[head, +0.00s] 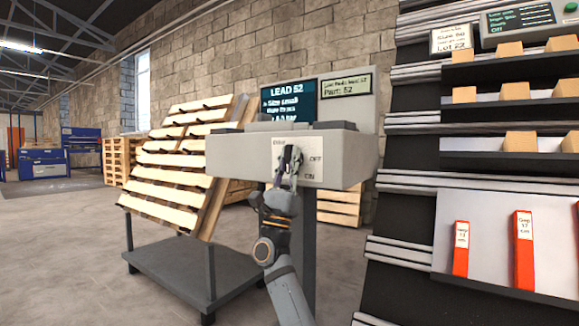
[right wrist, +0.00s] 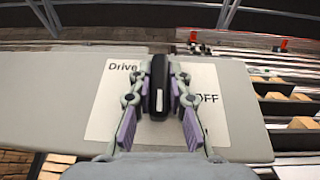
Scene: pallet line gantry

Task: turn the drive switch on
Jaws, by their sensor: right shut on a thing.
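The drive switch (right wrist: 159,87) is a dark lever with a pale stripe, on a white label plate (right wrist: 100,121) reading "Drive" and "OFF" in the right wrist view. My right gripper (head: 288,163) is at the plate and hides most of the switch there. In the right wrist view its fingers (right wrist: 160,92) are shut on the switch, one on each side. The switch's exact position is hard to tell. My left gripper is in neither view.
A dark screen reading "LEAD 52" (head: 288,103) stands behind the console. A rack of slatted pallets (head: 180,165) on a dark cart (head: 190,270) is to the left. Shelves (head: 490,143) with wooden blocks and red gap gauges (head: 524,250) stand to the right. Floor at left is clear.

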